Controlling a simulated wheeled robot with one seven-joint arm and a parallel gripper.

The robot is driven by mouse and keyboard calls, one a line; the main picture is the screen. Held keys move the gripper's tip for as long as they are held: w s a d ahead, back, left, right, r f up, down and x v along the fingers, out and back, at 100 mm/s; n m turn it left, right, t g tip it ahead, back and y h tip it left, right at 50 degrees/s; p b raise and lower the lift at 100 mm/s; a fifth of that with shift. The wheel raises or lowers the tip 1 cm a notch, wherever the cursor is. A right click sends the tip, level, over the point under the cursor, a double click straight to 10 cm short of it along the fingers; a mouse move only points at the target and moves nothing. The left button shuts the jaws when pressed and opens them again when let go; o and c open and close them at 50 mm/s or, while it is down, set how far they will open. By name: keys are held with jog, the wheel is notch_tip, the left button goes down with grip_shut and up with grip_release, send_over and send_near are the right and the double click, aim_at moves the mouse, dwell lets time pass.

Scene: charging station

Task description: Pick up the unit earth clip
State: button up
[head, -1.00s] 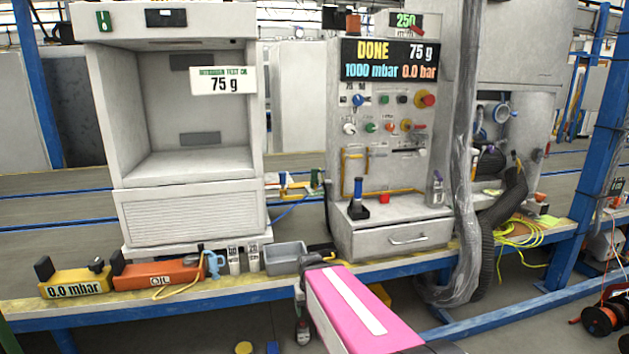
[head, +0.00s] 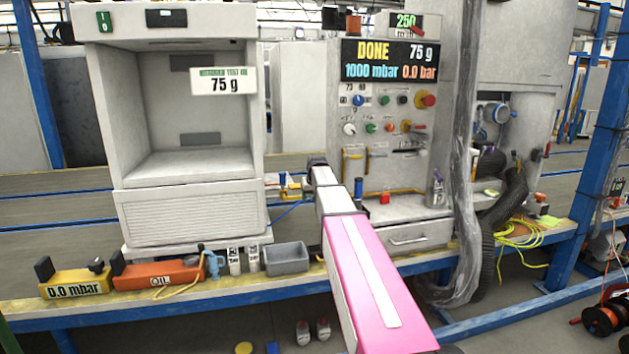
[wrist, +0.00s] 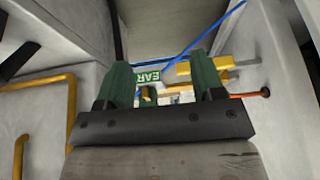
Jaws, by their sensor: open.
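My gripper (wrist: 158,64) shows in the wrist view with its two green fingers spread apart and nothing held between them. In the head view my gripper (head: 316,163) is at the gap between the cabinet and the control panel, and my arm hides the label area there.
A yellow fitting (wrist: 202,68) and a blue cable (wrist: 207,38) lie beyond the right finger. An orange-tipped rod (wrist: 252,94) sticks out beside it. The control panel (head: 392,160) stands close on the right, the white cabinet (head: 190,215) on the left. A grey bin (head: 287,260) is on the bench.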

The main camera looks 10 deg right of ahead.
jog(key=w+d+r+t, duration=0.1)
jog(key=w+d+r, duration=0.2)
jog(key=w+r, duration=0.35)
jog(key=w+d+r+t, duration=0.1)
jog(key=w+d+r, duration=0.2)
jog(key=w+r, duration=0.35)
jog(key=x, duration=0.8)
jog(key=shift+s+a+f, duration=0.15)
jog(key=shift+a+f, duration=0.05)
jog(key=shift+f, duration=0.1)
jog(key=c, duration=1)
